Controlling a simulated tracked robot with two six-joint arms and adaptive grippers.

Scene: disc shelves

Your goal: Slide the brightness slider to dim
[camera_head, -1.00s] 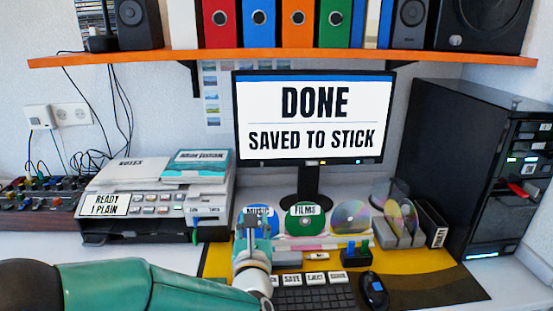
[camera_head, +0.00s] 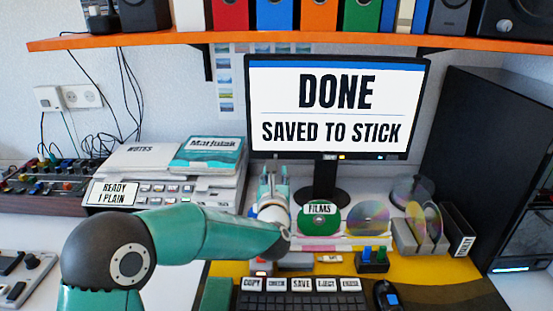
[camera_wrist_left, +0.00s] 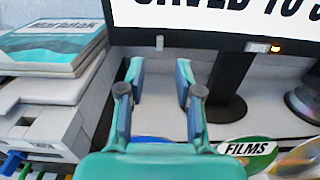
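The monitor (camera_head: 338,105) shows "DONE SAVED TO STICK". I cannot tell for sure whether this piece is the brightness slider. My left gripper (camera_head: 273,172) is raised just below the monitor's lower left edge. In the left wrist view my left gripper (camera_wrist_left: 160,70) has its fingers apart with nothing between them, left of the monitor stand (camera_wrist_left: 230,85). My right gripper is not in view.
Discs, including the FILMS disc (camera_head: 319,217), stand below the monitor to the right. Labelled keys (camera_head: 301,284) lie in front. An orange shelf (camera_head: 290,38) runs above; a black tower (camera_head: 490,150) stands right.

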